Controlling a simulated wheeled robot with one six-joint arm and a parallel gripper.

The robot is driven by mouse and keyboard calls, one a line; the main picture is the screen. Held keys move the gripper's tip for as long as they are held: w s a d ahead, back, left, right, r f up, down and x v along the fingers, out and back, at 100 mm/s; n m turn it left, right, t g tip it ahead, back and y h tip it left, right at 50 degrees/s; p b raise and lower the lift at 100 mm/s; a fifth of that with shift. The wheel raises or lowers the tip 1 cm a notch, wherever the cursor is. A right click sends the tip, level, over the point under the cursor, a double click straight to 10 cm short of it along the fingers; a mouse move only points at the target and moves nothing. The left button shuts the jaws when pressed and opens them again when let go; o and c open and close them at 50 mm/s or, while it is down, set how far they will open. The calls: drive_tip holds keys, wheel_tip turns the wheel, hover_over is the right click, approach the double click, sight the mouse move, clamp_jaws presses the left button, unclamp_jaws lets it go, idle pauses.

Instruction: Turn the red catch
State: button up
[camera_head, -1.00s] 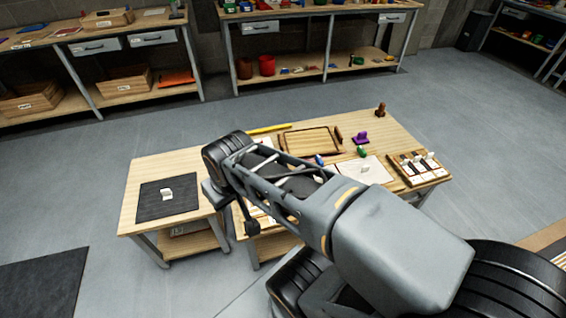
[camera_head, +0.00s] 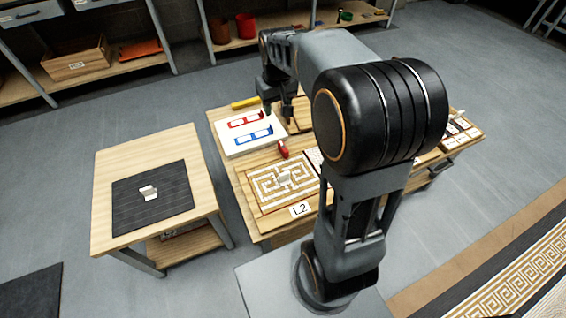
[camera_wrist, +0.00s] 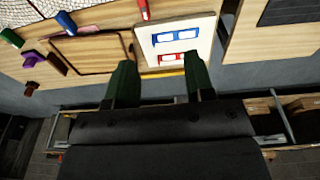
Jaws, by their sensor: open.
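A white panel (camera_head: 226,142) lies on the table and bears a red piece (camera_head: 245,119) and a blue piece (camera_head: 254,135), each with pale windows. The panel also shows in the wrist view (camera_wrist: 150,42), with its red piece (camera_wrist: 178,60) nearer my fingers than the blue one (camera_wrist: 180,34). A separate small red object (camera_head: 282,149) lies beside the panel. I cannot tell for sure which red part is the catch. My gripper (camera_head: 277,111) is open and empty near the panel's right side. In the wrist view my gripper (camera_wrist: 160,65) has its fingers apart, with the panel beyond them.
A maze board (camera_head: 262,198) lies at the table's front. A yellow bar (camera_head: 245,102) lies behind the panel. A wooden tray (camera_wrist: 130,49) is next to the panel. A side table (camera_head: 112,160) with a dark mat stands at left, across a gap.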

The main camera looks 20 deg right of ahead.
drive_tip(key=g+b, duration=0.2)
drive_tip(key=b, duration=0.6)
hover_over(283, 147)
wheel_tip(283, 147, down, 17)
wheel_tip(283, 147, down, 14)
drive_tip(key=b, duration=0.4)
drive_tip(key=shift+w+d+b, duration=0.1)
drive_tip(key=shift+w+b, duration=0.05)
drive_tip(key=shift+b, duration=0.15)
clamp_jaws()
